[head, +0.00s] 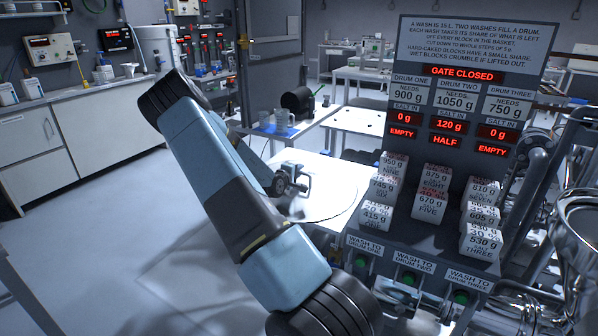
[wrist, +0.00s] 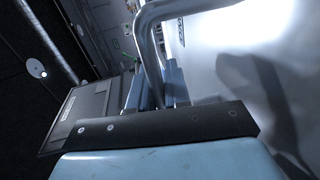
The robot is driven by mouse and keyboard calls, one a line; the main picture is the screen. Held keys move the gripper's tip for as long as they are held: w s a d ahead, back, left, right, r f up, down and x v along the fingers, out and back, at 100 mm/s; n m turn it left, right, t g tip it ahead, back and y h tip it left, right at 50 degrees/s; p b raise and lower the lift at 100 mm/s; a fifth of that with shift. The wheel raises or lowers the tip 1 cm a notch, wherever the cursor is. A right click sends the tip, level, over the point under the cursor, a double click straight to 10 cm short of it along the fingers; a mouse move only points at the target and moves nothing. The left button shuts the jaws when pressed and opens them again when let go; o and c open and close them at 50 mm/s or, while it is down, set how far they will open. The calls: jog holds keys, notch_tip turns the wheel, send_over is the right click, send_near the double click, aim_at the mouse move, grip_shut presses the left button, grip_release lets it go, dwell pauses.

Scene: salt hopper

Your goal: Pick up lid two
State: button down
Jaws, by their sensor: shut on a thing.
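My gripper (head: 298,186) is at the far end of my arm in the head view, low over a pale round-edged surface (head: 335,188). In the wrist view its blue fingers (wrist: 155,85) are shut on a bent grey metal handle (wrist: 150,35). The handle curves up and to the right beside a broad white surface (wrist: 225,50) with a small dark label that I cannot read. This white surface looks like the lid, but I cannot confirm that it is lid two. My arm hides part of this area in the head view.
A dark rack (head: 408,205) with several numbered white blocks stands at the right under a sign board (head: 470,45) reading "GATE CLOSED". Shiny metal pipes and a funnel (head: 575,225) are at the far right. A bench (head: 70,150) lines the left wall. Open floor lies at lower left.

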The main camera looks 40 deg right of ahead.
jog(key=shift+a+f, duration=0.2)
jog(key=shift+f, duration=0.1)
jog(key=c, duration=1.3)
grip_release()
jog(key=shift+w, duration=0.1)
jog(key=o, duration=0.3)
jog(key=shift+d+r, duration=0.15)
jog(key=shift+r, duration=0.05)
notch_tip(320, 180, up, 2)
jog(key=r, duration=0.1)
send_over(280, 199)
jog(key=shift+d+f, duration=0.1)
jog(key=shift+f, duration=0.15)
jog(key=shift+w, duration=0.1)
jog(key=shift+c, duration=0.5)
